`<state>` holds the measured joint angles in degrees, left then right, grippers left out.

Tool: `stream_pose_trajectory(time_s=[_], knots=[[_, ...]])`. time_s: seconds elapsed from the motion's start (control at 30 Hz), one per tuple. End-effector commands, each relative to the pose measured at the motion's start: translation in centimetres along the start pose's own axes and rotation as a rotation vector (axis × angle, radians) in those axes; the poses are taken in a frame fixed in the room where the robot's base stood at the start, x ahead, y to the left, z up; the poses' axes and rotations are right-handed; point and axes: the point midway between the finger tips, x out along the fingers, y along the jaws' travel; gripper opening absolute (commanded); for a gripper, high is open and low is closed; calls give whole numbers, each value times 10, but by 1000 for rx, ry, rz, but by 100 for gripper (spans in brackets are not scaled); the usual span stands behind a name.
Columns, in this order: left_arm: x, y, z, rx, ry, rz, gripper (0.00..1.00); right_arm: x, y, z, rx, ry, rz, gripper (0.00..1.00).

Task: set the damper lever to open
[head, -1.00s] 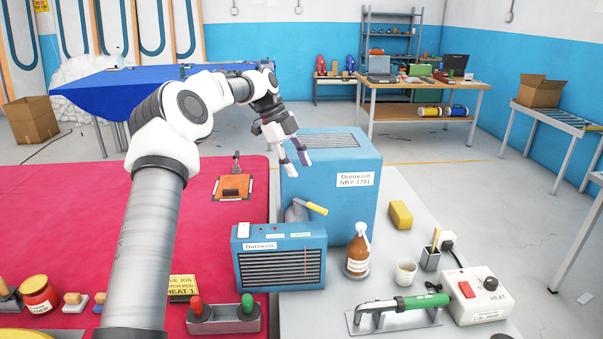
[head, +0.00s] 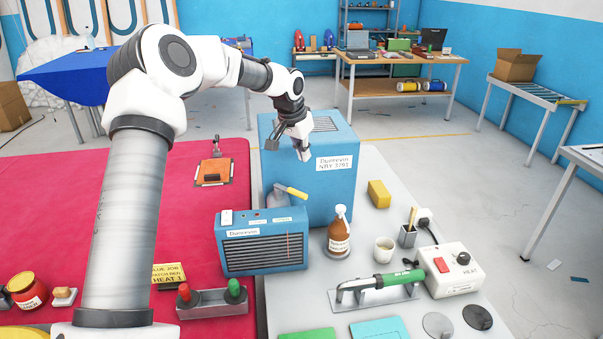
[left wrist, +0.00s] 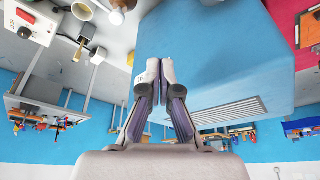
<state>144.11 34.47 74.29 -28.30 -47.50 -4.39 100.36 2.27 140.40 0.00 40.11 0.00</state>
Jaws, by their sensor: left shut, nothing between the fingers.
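A lever with a yellow handle (head: 291,192) sticks out from a grey part (head: 277,196), at the lower left front of the tall blue box (head: 335,188). It looks like the damper lever; no open or shut marking can be read. The handle points right and slightly down. My left gripper (head: 304,155) is shut and empty, in front of the upper part of the blue box, above the lever and apart from it. In the left wrist view the finger pads (left wrist: 161,68) meet before the box. The lever is not seen there. My right gripper is out of view.
A smaller blue grilled unit (head: 262,243) stands below and left of the lever. A brown bottle (head: 339,231), a white cup (head: 384,250) and a yellow block (head: 379,194) stand to the right. A green-handled tool (head: 385,281) lies in front.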

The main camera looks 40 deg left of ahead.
Motion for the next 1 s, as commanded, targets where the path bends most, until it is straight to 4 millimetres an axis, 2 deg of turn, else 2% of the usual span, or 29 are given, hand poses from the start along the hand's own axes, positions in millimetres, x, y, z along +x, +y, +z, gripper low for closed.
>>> stream_pose_trajectory(time_s=[0.03,0.17,0.57,0.63,0.8,1.0], knots=[[-5,-1,-3,-1,5,-1,0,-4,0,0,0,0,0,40],[9,-1,-2,-4,2,1,0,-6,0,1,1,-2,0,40],[92,-2,-2,-3,0,-1,0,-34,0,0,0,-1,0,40],[89,-2,6,-5,1,3,0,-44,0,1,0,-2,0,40],[87,-2,30,-4,3,2,0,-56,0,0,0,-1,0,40],[90,-2,38,-3,5,2,0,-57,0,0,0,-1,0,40]])
